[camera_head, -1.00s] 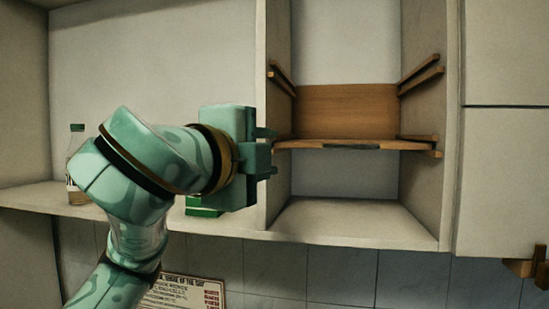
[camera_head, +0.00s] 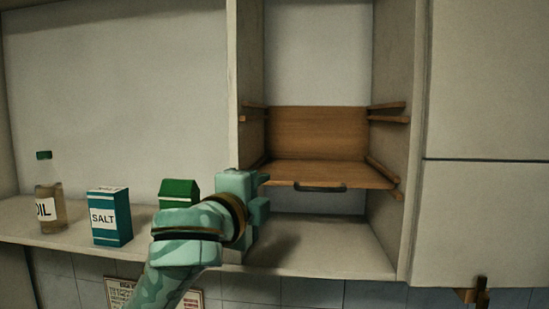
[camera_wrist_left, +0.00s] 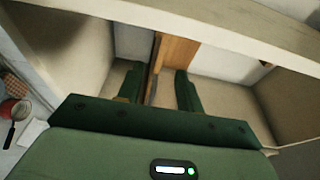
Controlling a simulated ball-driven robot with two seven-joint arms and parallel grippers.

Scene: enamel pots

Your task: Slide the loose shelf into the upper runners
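The loose wooden shelf (camera_head: 335,175) lies about level in the cabinet bay at the height of the lower runners (camera_head: 383,172). A dark handle or notch marks its front edge. The upper runners (camera_head: 388,111) are bare on both side walls. My left gripper (camera_head: 264,191) is at the shelf's front left corner. In the left wrist view its fingers (camera_wrist_left: 159,92) are apart, with the wooden shelf (camera_wrist_left: 172,55) seen between them. I cannot tell whether either finger touches it. My right gripper is not in view.
An upright wooden panel (camera_head: 315,132) stands behind the shelf. An oil bottle (camera_head: 50,200), a salt box (camera_head: 109,218) and a green-topped carton (camera_head: 179,190) stand left of the bay. The divider (camera_head: 234,80) edges the bay. The bay floor (camera_head: 330,250) is clear.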

